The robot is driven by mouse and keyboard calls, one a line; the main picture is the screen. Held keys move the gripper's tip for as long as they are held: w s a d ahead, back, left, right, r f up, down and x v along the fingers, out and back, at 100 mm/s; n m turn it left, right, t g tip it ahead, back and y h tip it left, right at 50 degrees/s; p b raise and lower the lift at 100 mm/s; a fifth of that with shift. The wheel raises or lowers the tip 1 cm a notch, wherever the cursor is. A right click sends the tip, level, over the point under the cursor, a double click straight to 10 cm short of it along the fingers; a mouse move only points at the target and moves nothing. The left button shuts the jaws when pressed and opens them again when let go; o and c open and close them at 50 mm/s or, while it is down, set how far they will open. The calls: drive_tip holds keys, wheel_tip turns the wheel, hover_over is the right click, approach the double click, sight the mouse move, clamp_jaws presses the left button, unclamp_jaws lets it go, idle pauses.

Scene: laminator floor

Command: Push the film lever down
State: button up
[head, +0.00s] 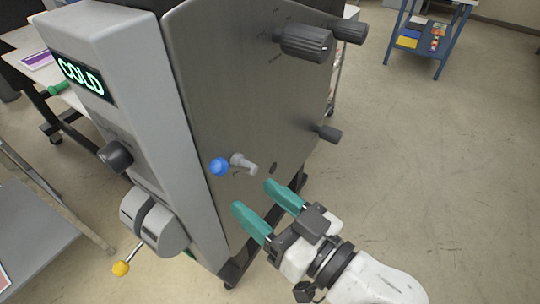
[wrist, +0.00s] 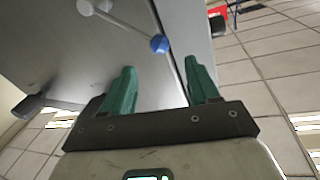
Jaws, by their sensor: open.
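A lever with a blue ball end (head: 219,167) and a light grey hub (head: 243,163) is on the machine's dark side panel. In the wrist view its blue ball (wrist: 159,44) is just beyond the fingertips, with a thin rod running up-left to the hub (wrist: 86,7). Another lever with a yellow ball (head: 121,268) sticks out at the machine's lower left. No readable label shows which is the film lever. My gripper (head: 253,196), with teal fingers, is open and empty, below and right of the blue ball in the head view; no contact shows.
The laminator's grey column (head: 135,75) carries a lit "COLD" display (head: 83,77) and a black knob (head: 116,156). Dark knobs (head: 305,42) and a lower knob (head: 328,133) project from the side panel. A blue cart (head: 440,40) stands far back right; open floor lies between.

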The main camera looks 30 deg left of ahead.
sight(225, 172)
drive_tip(key=p+x, duration=0.2)
drive_tip(key=x, duration=0.8)
drive_tip(key=shift+w+a+p, duration=0.1)
drive_tip(key=shift+a+p, duration=0.25)
drive_tip(key=shift+c, duration=0.3)
clamp_jaws()
